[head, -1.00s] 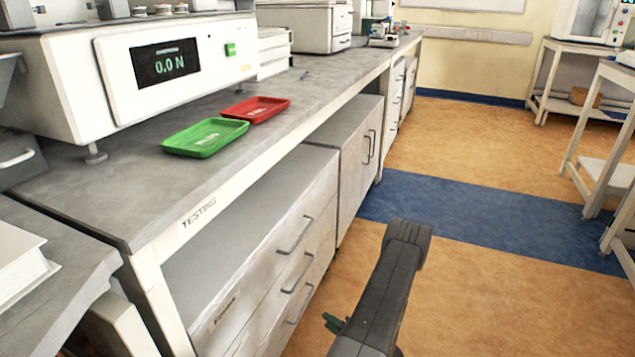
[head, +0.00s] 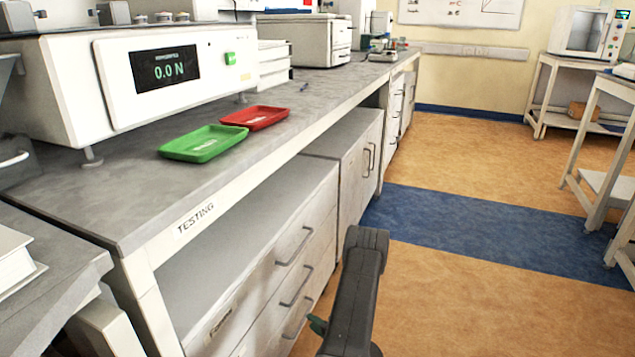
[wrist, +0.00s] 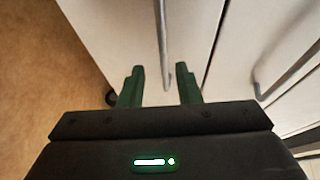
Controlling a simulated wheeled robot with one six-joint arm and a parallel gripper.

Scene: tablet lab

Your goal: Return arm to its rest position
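My gripper shows in the wrist view (wrist: 160,85) with its two dark green fingers apart and nothing between them. Beyond the fingers are pale cabinet fronts with metal handles. In the head view my dark grey arm stands at the bottom centre, in front of the bench drawers. Only a bit of green at the gripper (head: 317,325) shows there, beside the arm's left edge; the rest is hidden behind the arm.
The testing bench (head: 160,245) runs along the left, with drawers (head: 290,285) close to my arm. On it are a green tray (head: 204,143), a red tray (head: 255,118) and a tester reading 0.0 N (head: 150,75). The floor (head: 470,290) to the right is clear.

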